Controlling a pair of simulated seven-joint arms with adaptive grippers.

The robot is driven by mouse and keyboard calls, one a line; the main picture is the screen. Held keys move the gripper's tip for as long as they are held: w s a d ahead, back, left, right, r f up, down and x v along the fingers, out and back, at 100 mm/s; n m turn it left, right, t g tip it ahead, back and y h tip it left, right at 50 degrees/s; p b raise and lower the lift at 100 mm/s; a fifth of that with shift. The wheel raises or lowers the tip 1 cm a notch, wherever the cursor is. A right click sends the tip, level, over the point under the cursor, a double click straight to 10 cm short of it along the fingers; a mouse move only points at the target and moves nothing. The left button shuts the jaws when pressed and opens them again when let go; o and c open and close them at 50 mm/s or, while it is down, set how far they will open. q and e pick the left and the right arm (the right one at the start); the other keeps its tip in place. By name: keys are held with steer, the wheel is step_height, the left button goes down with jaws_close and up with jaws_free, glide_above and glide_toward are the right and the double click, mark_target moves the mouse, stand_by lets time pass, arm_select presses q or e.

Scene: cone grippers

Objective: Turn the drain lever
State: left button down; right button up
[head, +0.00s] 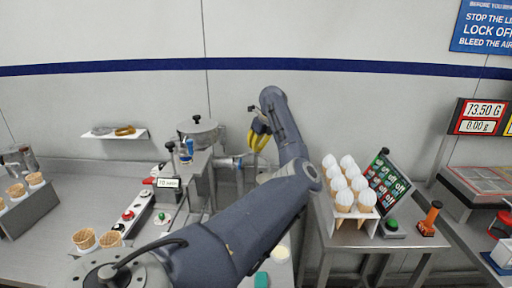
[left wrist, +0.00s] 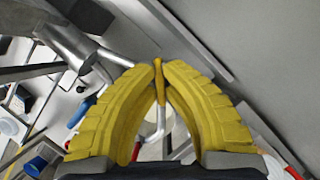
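My left gripper (head: 258,138) has yellow ribbed fingers and is beside the steel vessel (head: 198,132) and its pipework in the head view. In the left wrist view, the two fingers (left wrist: 160,68) come together at the tips around a thin yellow-orange lever handle (left wrist: 160,88), which I take as the drain lever. The fingertips appear to touch it on both sides. A bent metal rod (left wrist: 160,122) runs below the handle between the fingers. In the head view the lever is hidden or too small to make out. My right gripper is in neither view.
A rack of white-topped cones (head: 345,198) stands on a steel table to the right, beside a green menu board (head: 387,180). A control box with buttons (head: 138,208) and empty cones (head: 85,239) are at left. The wall is close behind the pipework.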

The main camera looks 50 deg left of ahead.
arm_select(q)
steer(key=n, duration=0.2)
steer(key=n+g, duration=0.1)
steer(key=n, duration=0.1)
steer(key=shift+n+g+h, duration=0.7)
steer(key=shift+n+g, duration=0.2)
steer(key=shift+n, duration=1.2)
steer(key=c, duration=1.5)
jaws_free()
steer(key=shift+v, duration=3.65)
